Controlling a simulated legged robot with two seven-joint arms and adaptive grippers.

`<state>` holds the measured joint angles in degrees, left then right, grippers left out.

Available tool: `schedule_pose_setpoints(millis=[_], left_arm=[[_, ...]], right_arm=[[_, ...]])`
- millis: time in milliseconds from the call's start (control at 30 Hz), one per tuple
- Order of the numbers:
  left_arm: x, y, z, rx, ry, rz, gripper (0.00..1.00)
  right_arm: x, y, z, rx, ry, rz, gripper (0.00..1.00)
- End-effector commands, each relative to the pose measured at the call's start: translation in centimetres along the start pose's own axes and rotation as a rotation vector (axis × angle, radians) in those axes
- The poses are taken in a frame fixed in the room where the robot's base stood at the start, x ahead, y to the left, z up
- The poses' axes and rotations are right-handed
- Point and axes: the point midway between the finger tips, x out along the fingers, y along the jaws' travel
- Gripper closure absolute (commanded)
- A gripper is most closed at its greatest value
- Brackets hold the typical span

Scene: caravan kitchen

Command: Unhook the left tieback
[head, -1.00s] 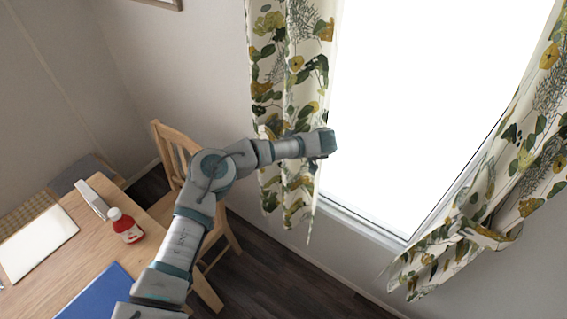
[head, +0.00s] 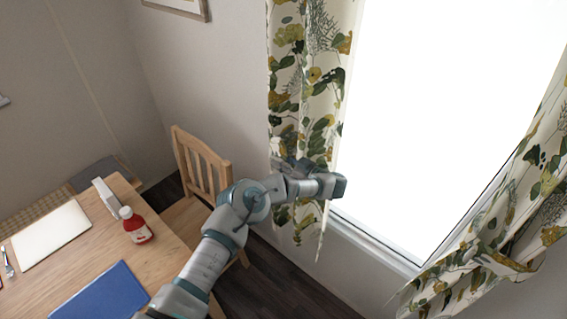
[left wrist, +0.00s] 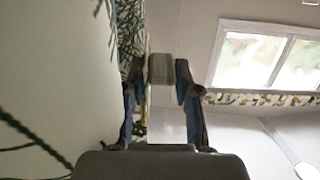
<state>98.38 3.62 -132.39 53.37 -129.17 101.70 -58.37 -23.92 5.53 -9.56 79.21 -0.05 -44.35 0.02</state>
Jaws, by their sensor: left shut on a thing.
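The left curtain (head: 305,90), white with green and yellow leaves, hangs almost straight at the window's left side. My left gripper (head: 293,166) is in front of its lower part, partly hidden by my own wrist. In the left wrist view, the fingers of my left gripper (left wrist: 157,78) are closed about a small grey-beige piece (left wrist: 162,68), which looks like part of the left tieback. The curtain (left wrist: 130,35) shows just beside it. The tieback's hook and the rest of the band are hidden in the head view. My right gripper is not in view.
The right curtain (head: 540,195) is gathered to the right of the bright window (head: 430,110). A wooden chair (head: 203,165) stands close behind my left arm. The table (head: 165,245) at left holds a red bottle (head: 136,226), a blue folder (head: 103,297) and a white sheet (head: 50,232).

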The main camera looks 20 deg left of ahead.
Motion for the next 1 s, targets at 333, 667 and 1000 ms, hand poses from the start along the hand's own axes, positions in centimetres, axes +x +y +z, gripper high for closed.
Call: schedule_pose_setpoints(millis=[333, 667, 1000], left_arm=[[-0.2, -0.2, 1.0, 0.014, -0.013, -0.001, 0.59], [-0.1, -0.1, 0.4, 0.006, -0.008, -0.001, 0.47], [-5.3, 0.0, 0.4, 0.006, -0.008, 0.003, 0.47]], right_arm=[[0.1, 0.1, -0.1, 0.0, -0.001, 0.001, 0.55], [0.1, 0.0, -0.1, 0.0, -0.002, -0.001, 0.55], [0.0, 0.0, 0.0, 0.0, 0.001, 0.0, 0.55]])
